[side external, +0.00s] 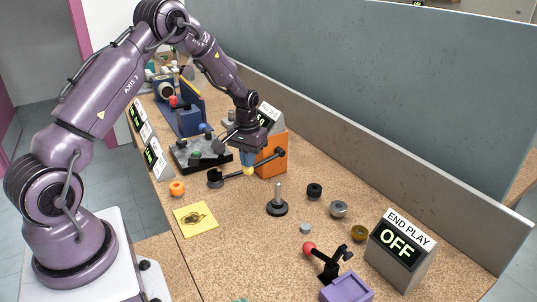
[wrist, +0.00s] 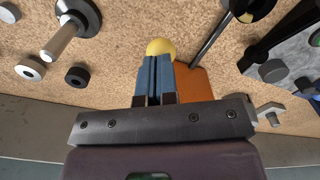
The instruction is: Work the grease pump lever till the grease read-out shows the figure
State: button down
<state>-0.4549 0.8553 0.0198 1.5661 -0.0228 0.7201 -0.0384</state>
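An orange box (side external: 272,158), which looks like the grease pump, stands near the middle of the bench. A yellow ball knob (side external: 248,171) sits beside it, right under my fingertips; it also shows in the wrist view (wrist: 160,46). My gripper (side external: 247,162) points down with its blue fingers together, tips at the knob and not spread around it.
A black disc with an upright post (side external: 277,208), several small rings and a yellow card (side external: 196,219) lie nearer the camera. A black fixture plate (side external: 200,154) lies left of my gripper. A grey wall runs behind the bench.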

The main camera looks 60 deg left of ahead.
notch_tip(320, 180, up, 11)
jog(key=shift+r, duration=0.15)
dwell(0.7)
jog(key=s+d+r+m+t, duration=0.2)
jog(key=s+d+r+m, duration=0.1)
jog(key=s+d+r, duration=0.4)
jog(key=s+d+r+m+t, duration=0.3)
jog(key=s+d+r, duration=0.5)
jog(key=s+d, duration=0.6)
jog(key=shift+s+t, duration=0.3)
jog(key=shift+s, duration=0.05)
dwell(0.9)
